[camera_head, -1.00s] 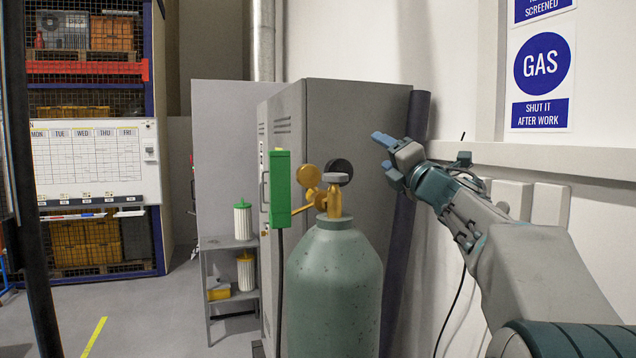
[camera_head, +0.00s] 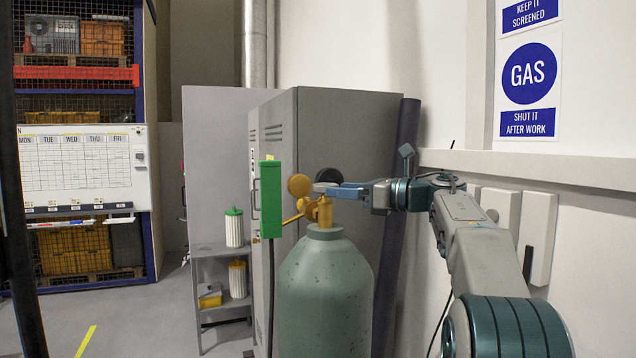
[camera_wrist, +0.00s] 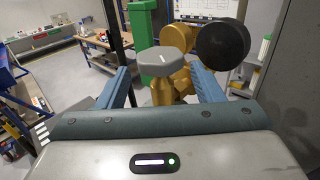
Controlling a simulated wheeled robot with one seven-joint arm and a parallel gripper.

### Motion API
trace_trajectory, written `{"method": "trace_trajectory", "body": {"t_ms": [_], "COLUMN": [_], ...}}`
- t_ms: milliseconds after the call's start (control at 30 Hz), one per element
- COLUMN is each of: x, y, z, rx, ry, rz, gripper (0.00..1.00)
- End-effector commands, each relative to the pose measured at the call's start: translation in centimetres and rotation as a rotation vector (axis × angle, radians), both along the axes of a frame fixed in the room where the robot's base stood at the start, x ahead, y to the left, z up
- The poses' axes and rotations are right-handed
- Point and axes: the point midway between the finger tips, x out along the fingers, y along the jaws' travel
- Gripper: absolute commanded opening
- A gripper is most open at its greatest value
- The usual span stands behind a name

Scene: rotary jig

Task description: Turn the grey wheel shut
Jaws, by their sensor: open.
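The grey wheel (camera_wrist: 160,62) sits on top of the brass valve (camera_wrist: 172,85) in the wrist view. The valve (camera_head: 325,211) stands on the green gas cylinder (camera_head: 324,290). My gripper (camera_wrist: 160,78) is open, with one blue finger to the left of the wheel and one to its right. A narrow gap shows on each side, so I see no clear contact. In the head view my gripper (camera_head: 340,190) reaches in from the right at the height of the wheel, and its finger mostly hides the wheel there.
A black round gauge (camera_wrist: 223,42) stands close beside my right finger, on brass fittings. A green box (camera_head: 269,199) is left of the valve. A grey cabinet (camera_head: 350,130) stands behind, and a wall with a GAS sign (camera_head: 530,75) is at the right.

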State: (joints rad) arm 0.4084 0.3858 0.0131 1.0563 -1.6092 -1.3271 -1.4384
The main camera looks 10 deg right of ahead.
Motion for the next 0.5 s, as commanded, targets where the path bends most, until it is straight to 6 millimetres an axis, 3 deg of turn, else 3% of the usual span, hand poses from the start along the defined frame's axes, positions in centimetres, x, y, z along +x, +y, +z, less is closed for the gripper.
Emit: {"method": "trace_trajectory", "body": {"t_ms": [200,500], "x": [2.5,4.0], "y": [3.5,5.3], "z": [0.3,0.1], "rx": [0.001,0.001], "ry": [0.002,-0.001], "rz": [0.002,-0.001], "gripper": [0.61,0.61]}}
